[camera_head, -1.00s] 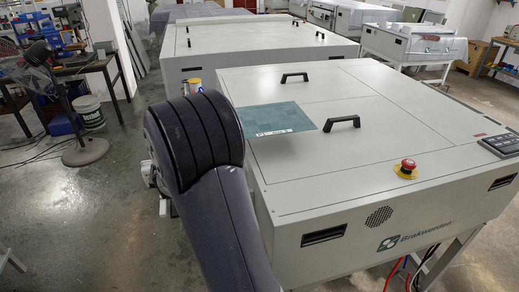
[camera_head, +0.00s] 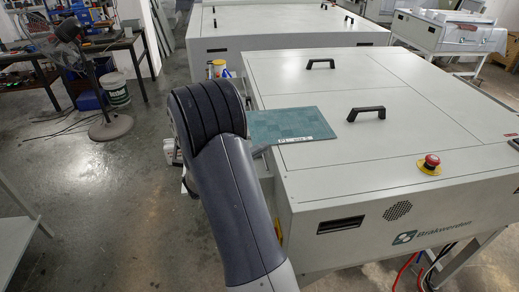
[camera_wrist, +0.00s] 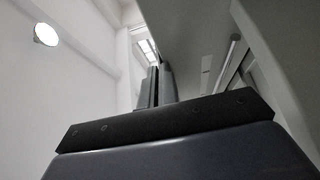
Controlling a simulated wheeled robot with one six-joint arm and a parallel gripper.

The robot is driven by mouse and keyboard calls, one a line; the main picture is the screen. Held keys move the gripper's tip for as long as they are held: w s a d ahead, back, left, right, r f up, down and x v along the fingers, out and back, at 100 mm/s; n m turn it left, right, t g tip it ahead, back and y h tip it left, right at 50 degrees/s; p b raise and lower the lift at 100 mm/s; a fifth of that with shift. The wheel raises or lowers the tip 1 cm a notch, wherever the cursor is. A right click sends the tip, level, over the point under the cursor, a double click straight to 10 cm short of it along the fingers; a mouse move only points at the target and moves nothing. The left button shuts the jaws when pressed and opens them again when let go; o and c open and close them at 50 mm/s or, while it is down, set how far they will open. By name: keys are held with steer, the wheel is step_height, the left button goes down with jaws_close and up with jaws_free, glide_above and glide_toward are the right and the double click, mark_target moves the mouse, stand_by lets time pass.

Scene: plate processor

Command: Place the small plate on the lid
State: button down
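The small plate is a flat teal sheet (camera_head: 291,124) with a white label strip on its near edge. In the head view it shows over the left edge of the big grey machine's lid (camera_head: 400,146), left of the near black handle. I cannot tell whether it rests on the lid or is held above it. In the wrist view my gripper (camera_wrist: 159,87) shows as two dark fingers close together with a narrow dark gap. What lies between them cannot be made out.
The lid has two black handles, the nearer (camera_head: 366,113) close to the plate, and a red emergency button (camera_head: 431,162) at its front. Another grey machine (camera_head: 290,37) stands behind.

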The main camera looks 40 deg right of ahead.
steer(key=shift+f, duration=0.2)
steer(key=c, duration=1.7)
jaws_free()
steer(key=shift+r, duration=0.15)
steer(key=a+b, duration=0.3)
steer(key=a, duration=0.9)
